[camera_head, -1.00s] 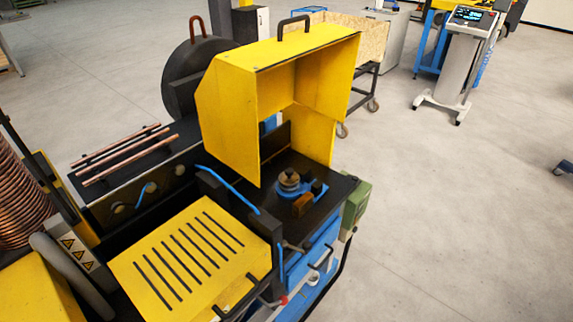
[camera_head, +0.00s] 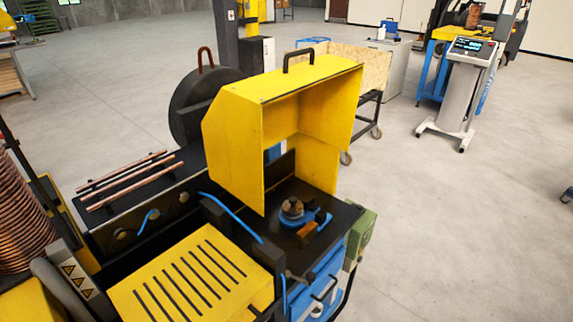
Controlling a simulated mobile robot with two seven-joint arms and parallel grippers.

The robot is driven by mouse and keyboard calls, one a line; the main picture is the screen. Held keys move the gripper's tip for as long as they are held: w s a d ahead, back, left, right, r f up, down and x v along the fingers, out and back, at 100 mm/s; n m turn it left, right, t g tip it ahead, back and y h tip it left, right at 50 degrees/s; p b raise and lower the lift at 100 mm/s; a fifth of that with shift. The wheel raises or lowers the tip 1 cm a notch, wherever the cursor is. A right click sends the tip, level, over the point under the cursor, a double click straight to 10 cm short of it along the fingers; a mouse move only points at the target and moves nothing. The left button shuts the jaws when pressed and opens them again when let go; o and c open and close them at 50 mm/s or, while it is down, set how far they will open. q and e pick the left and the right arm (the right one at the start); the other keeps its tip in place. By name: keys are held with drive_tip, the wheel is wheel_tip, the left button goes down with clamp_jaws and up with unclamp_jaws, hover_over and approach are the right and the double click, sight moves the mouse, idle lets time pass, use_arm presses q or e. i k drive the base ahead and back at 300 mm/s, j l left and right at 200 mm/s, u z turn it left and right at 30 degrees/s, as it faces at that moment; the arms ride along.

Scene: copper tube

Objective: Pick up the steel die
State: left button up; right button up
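A round steel piece (camera_head: 292,207), which looks like the steel die, sits on a blue fixture (camera_head: 312,219) on the black machine top. It is small in the picture, so its details are hard to tell. A copper-brown block (camera_head: 306,233) lies just in front of it. The raised yellow hood (camera_head: 235,150) stands open behind and to the left of the die. Neither of my grippers shows in the head view.
A slotted yellow cover (camera_head: 190,275) lies left of the fixture. Copper tubes (camera_head: 130,180) rest on a rack further left. A green box (camera_head: 361,238) is on the machine's right side. A control stand (camera_head: 455,95) stands far right.

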sight(292, 209)
drive_tip(key=i+l+u, duration=0.3)
drive_tip(key=l+u, duration=0.25)
drive_tip(key=i+l+u, duration=0.15)
drive_tip(key=l+u, duration=0.15)
drive_tip(key=l, duration=0.2)
drive_tip(key=l+u, duration=0.3)
drive_tip(key=i+l, duration=0.05)
drive_tip(key=l, duration=0.05)
